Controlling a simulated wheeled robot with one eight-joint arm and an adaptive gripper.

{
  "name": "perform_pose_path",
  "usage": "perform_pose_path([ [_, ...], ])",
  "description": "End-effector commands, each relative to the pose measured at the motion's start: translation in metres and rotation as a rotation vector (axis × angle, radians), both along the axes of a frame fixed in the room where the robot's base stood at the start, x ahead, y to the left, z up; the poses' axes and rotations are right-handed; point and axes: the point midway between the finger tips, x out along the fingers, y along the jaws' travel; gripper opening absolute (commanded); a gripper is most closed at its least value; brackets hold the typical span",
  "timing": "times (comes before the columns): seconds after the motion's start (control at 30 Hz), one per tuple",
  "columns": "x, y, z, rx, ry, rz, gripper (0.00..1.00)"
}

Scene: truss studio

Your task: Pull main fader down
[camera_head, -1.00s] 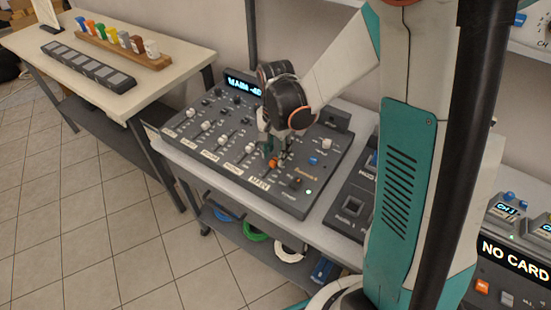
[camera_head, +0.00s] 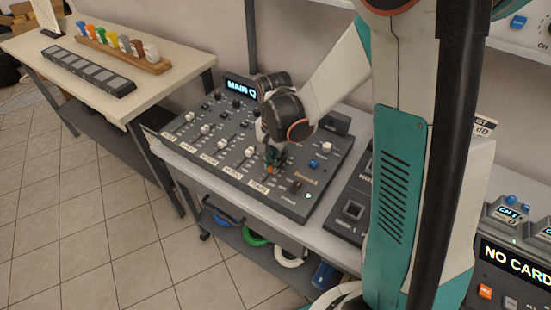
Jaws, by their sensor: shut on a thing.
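The grey mixing console (camera_head: 225,164) sits on a bench in the middle of the view. Its main fader has an orange cap (camera_head: 270,168), low in the rightmost fader lane, just above the white MAIN label (camera_head: 259,187). My gripper (camera_head: 271,160) points down at this fader and is shut on it. The fingers hide most of the cap and part of the slot. The console display (camera_head: 241,89) reads "MAIN" with a round character after it, its right end hidden by my wrist.
A blue button (camera_head: 312,164) and a white knob (camera_head: 326,147) lie to the right. Another grey device (camera_head: 349,208) stands beside the console. Cable coils (camera_head: 290,257) lie below.

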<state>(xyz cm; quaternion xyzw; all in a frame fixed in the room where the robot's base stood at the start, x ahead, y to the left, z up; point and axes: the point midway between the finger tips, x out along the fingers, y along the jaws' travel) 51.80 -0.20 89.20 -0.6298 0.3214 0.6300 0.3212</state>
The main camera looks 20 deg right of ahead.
Motion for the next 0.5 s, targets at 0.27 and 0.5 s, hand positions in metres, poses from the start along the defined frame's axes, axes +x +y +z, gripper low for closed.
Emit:
perform_pose_path([
  [0.27, -0.028, 0.039, 0.0, 0.001, 0.0, 0.004, 0.0],
  [0.5, -0.03, 0.042, 0.0, 0.003, 0.001, 0.002, 0.0],
])
